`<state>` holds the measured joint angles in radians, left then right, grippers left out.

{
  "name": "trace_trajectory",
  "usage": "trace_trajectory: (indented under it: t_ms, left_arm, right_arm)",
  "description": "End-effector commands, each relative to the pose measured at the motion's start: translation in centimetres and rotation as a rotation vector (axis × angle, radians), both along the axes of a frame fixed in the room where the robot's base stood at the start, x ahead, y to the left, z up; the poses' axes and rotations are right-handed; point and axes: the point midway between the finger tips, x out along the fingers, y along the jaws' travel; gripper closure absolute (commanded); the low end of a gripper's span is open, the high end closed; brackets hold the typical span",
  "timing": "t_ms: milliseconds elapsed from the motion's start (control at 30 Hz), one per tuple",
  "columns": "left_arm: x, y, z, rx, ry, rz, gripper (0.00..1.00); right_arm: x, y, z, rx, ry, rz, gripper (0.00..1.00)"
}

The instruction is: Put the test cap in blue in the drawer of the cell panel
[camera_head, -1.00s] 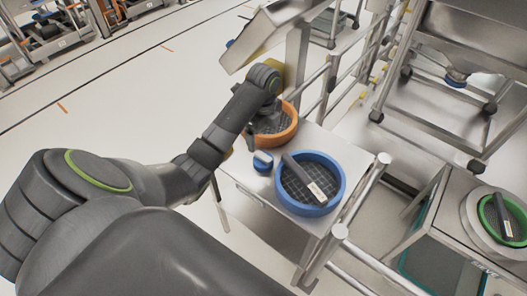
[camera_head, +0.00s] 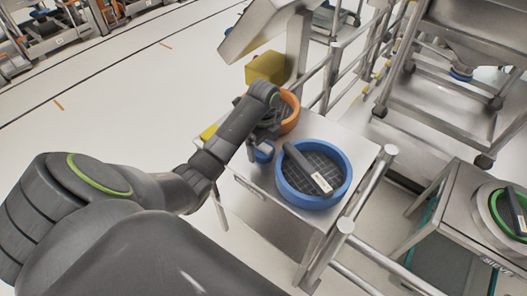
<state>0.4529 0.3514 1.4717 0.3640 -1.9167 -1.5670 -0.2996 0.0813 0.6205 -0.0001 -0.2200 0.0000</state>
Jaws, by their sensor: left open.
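The small blue test cap (camera_head: 264,156) stands on the steel top of the cell panel cabinet (camera_head: 313,128), left of a large blue ring. My left gripper (camera_head: 264,143) is open, just above or at the cap, and partly covers it. I cannot tell whether the fingers touch it. A drawer front (camera_head: 250,187) shows on the cabinet's front left face; it looks shut. My right gripper is not in view.
The large blue ring (camera_head: 340,190) with a mesh floor holds a dark handled tool (camera_head: 306,169). An orange ring (camera_head: 291,112) stands behind my gripper, near a yellow box (camera_head: 266,67). Steel rails (camera_head: 363,200) run along the right. A green ring (camera_head: 497,213) stands far right.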

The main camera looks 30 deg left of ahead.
Motion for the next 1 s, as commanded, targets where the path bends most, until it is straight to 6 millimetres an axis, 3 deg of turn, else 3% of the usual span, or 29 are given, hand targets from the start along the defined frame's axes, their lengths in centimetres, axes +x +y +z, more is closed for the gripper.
trace_trajectory:
  t_ms: [300,700,767,1000]
  left_arm:
    - [-0.01,0.01,-0.75,0.001,0.0,-0.001,0.09]
    - [-0.01,0.02,-0.71,0.001,-0.001,0.0,0.59]
    - [0.01,0.02,-0.69,0.001,-0.001,-0.001,0.63]
    - [0.07,0.03,-0.14,0.002,-0.003,-0.001,0.63]
  right_arm:
    - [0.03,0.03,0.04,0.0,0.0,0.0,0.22]
    - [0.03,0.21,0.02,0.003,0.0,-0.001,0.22]
    - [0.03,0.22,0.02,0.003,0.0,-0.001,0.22]
    - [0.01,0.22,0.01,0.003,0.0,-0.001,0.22]
